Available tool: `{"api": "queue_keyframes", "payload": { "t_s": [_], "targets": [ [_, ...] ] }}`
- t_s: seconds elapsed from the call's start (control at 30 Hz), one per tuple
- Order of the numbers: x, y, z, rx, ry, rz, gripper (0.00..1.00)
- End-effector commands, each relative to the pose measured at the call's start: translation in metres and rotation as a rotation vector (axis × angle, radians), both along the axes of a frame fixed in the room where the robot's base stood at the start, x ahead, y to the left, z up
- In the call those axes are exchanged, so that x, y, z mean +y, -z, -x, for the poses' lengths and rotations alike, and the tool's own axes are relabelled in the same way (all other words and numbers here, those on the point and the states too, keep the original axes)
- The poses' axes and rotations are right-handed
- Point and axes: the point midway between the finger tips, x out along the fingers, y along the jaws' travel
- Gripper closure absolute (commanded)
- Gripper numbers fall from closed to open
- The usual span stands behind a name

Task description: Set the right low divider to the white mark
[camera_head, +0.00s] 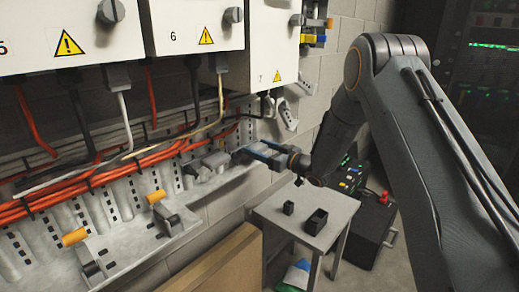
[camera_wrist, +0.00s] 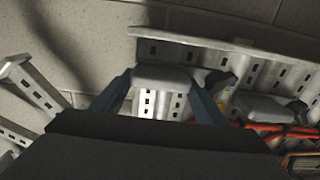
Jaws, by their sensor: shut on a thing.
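My gripper (camera_head: 248,154) reaches from the right to the far right end of the low rail in the head view. Its two blue fingers are shut on a grey rounded block, which looks like the right low divider (camera_wrist: 162,77). In the wrist view this block sits between the fingers, in front of a slotted metal rail. A second grey block (camera_wrist: 268,106) stands to its right in the wrist view, apart from my gripper. I cannot make out the white mark in either view.
Orange cables (camera_head: 110,168) run along the slotted rail (camera_head: 70,215) under white boxes (camera_head: 190,25) with warning signs. A small grey table (camera_head: 330,207) with two black items stands below my arm. A brown board (camera_head: 225,265) lies in front. A server rack is at the right.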

Motion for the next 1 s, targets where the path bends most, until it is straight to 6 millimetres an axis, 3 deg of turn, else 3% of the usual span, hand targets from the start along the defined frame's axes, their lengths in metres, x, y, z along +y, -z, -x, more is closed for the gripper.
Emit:
{"api": "queue_keyframes", "payload": {
  "t_s": [0.13,0.37,0.6,0.63,0.7,0.73,1.0],
  "targets": [
    [0.000,-0.003,0.000,-0.001,0.000,0.000,0.74],
    [0.000,-0.032,0.000,-0.003,0.000,0.000,0.74],
    [0.000,-0.031,0.000,-0.002,0.000,-0.001,0.74],
    [0.000,-0.031,0.000,-0.001,0.000,0.000,0.30],
    [0.000,-0.031,0.000,-0.001,0.000,0.000,0.19],
    [0.000,-0.031,0.000,-0.001,0.000,0.000,0.15],
    [0.000,-0.030,0.000,0.000,0.000,0.000,0.15]
  ]
}}
